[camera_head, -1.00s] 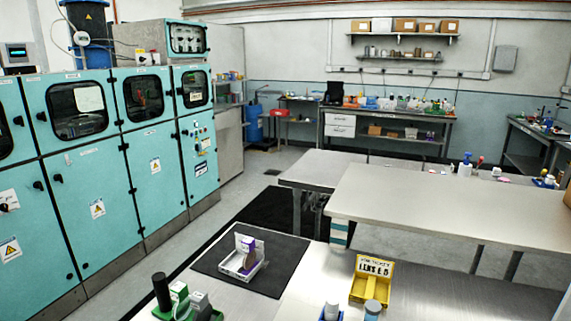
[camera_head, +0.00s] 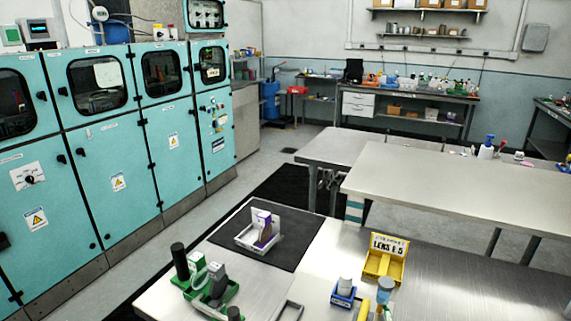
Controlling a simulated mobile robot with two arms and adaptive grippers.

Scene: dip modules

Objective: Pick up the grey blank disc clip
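I cannot make out a grey blank disc clip for certain. A grey looped part (camera_head: 290,310) lies on the near steel bench at the bottom edge, partly cut off. A green tray (camera_head: 228,293) to its left holds grey and white upright pieces and stands beside a black cylinder (camera_head: 180,261). A white tray (camera_head: 245,240) on the dark mat (camera_head: 285,250) holds a white and purple piece with a brownish part. Neither of my grippers is in view.
A yellow bin (camera_head: 384,268) with a lens label stands on the near bench (camera_head: 470,290). A small blue bin (camera_head: 343,297) with a white item and a blue-capped container (camera_head: 386,288) stand in front. The bench's right side is clear. Teal cabinets (camera_head: 120,180) line the left.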

